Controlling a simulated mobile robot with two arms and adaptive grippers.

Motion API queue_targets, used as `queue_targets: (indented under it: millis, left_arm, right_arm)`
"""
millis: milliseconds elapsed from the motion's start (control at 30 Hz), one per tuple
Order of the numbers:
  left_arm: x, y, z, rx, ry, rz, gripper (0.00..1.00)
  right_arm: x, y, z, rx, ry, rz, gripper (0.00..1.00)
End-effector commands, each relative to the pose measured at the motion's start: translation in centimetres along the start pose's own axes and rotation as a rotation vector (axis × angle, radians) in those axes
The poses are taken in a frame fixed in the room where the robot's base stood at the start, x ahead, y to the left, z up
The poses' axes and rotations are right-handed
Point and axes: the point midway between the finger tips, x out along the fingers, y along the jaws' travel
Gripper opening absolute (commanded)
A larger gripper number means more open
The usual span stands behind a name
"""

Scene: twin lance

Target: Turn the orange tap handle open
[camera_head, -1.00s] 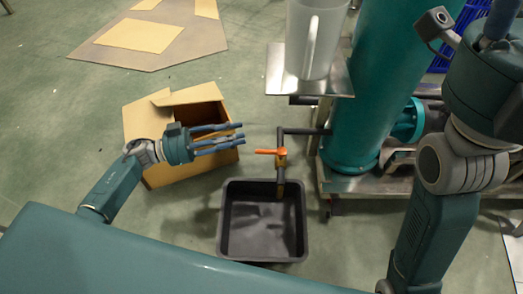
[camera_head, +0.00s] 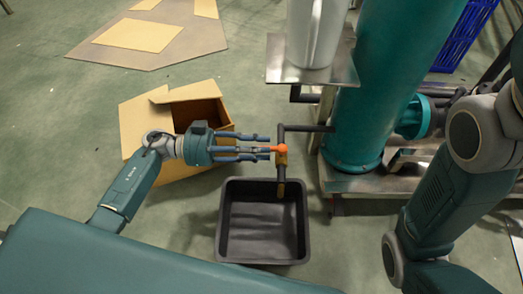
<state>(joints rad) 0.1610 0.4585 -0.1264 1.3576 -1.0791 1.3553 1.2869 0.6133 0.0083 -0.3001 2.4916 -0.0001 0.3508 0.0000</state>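The orange tap handle (camera_head: 281,149) sits on a small brass tap (camera_head: 281,161) on a dark pipe, roughly mid-picture. Its right end shows; its left part is largely covered by my gripper's fingers. My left gripper (camera_head: 265,148) points right, with its blue fingers spread and their tips at the handle. The fingers look open around the handle's left part; I cannot tell whether they touch it. My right arm stands at the right edge, and its gripper is out of view.
A black bin (camera_head: 227,222) stands on the floor below the tap spout. An open cardboard box (camera_head: 150,118) is behind my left gripper.

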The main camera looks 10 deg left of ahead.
Motion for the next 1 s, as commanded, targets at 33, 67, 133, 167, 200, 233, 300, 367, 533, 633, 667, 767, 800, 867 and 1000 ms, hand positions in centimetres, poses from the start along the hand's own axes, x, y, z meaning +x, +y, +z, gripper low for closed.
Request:
queue_targets:
  millis: [33, 67, 133, 167, 200, 233, 300, 367, 533, 633, 667, 767, 800, 867, 1000]
  left_arm:
    - [0.36, 0.00, 0.07, 0.001, 0.001, -0.001, 0.30]
    - [0.49, -0.01, 0.05, 0.000, 0.000, -0.001, 0.30]
    - [0.68, -0.02, -0.01, 0.001, -0.001, -0.001, 0.30]
    - [0.72, -0.03, -0.02, 0.001, -0.001, 0.000, 0.30]
    - [0.73, -0.03, -0.04, 0.001, -0.001, -0.001, 0.30]
    - [0.74, -0.03, -0.05, 0.001, -0.001, -0.001, 0.30]
    - [0.73, -0.03, -0.06, 0.001, -0.001, 0.000, 0.30]
    - [0.72, -0.03, -0.06, 0.000, -0.001, 0.000, 0.30]
    - [0.71, -0.03, -0.05, 0.000, -0.001, -0.001, 0.00]
    - [0.70, -0.02, -0.04, 0.000, -0.001, -0.001, 0.00]
    - [0.70, -0.02, -0.03, 0.000, -0.001, -0.001, 0.00]
    - [0.69, -0.02, -0.03, 0.000, -0.001, -0.001, 0.00]
    - [0.70, -0.01, -0.05, 0.000, -0.001, -0.002, 0.00]
    - [0.73, 0.02, -0.11, -0.001, -0.002, -0.004, 0.00]
    - [0.93, 0.13, -0.32, -0.002, -0.006, -0.023, 0.00]
  right_arm:
    - [-0.03, -0.07, -0.20, -0.001, 0.004, -0.001, 0.40]
    - [0.03, -0.08, -0.24, -0.001, 0.006, -0.002, 0.40]
    - [0.14, -0.11, -0.30, -0.001, 0.008, -0.003, 0.40]
    - [0.17, -0.11, -0.31, -0.001, 0.008, -0.004, 0.40]
    - [0.19, -0.11, -0.31, -0.001, 0.008, -0.004, 0.40]
    - [0.20, -0.11, -0.31, -0.001, 0.008, -0.004, 0.40]
    - [0.21, -0.10, -0.30, -0.001, 0.008, -0.004, 0.40]
    - [0.21, -0.11, -0.29, -0.001, 0.008, -0.004, 0.40]
    - [0.22, -0.12, -0.29, -0.001, 0.008, -0.004, 0.40]
    - [0.22, -0.12, -0.29, -0.001, 0.008, -0.004, 0.40]
    - [0.22, -0.12, -0.29, -0.001, 0.008, -0.004, 0.40]
    - [0.23, -0.12, -0.29, -0.001, 0.008, -0.004, 0.40]
    - [0.29, -0.11, -0.28, -0.001, 0.008, -0.004, 0.40]
    - [0.45, -0.08, -0.27, -0.001, 0.010, -0.004, 0.40]
    - [0.22, 0.29, 0.52, 0.002, -0.011, 0.007, 0.40]
